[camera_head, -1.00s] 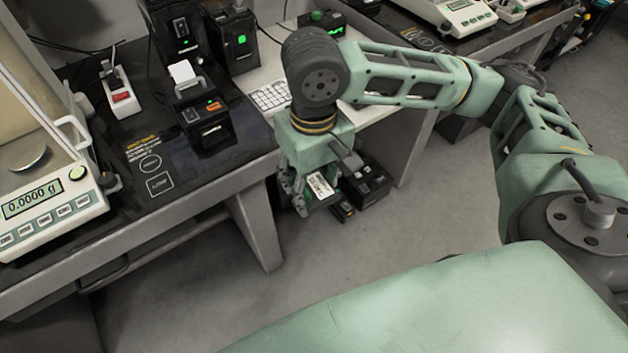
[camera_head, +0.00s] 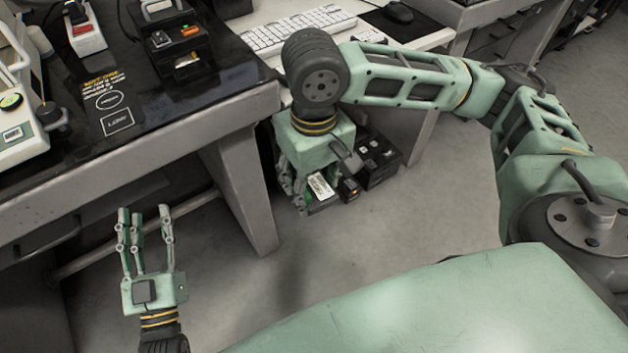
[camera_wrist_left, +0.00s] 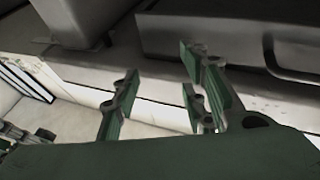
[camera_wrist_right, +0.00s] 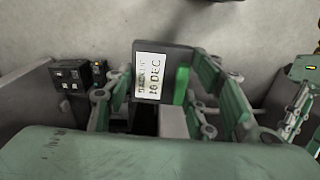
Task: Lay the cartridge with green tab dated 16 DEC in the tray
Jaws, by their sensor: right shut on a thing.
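My right gripper (camera_head: 303,192) is shut on a dark cartridge (camera_head: 320,187), held out in front of the table's right end. In the right wrist view the cartridge (camera_wrist_right: 160,75) shows a white label reading 16 DEC and a green tab (camera_wrist_right: 181,85) on its right side. The right gripper's fingers (camera_wrist_right: 160,100) stand on either side of it. My left gripper (camera_head: 146,222) is open and empty, low in front of the table; its spread fingers (camera_wrist_left: 155,85) also show in the left wrist view. I cannot make out a tray in any view.
A dark table (camera_head: 185,112) with printed outlines stands at the left, holding a black device with an orange light (camera_head: 180,48) and part of a balance (camera_head: 18,130). A white desk with a keyboard (camera_head: 300,30) adjoins it. Dark boxes (camera_head: 378,160) are beyond the right gripper. Grey floor is clear in front.

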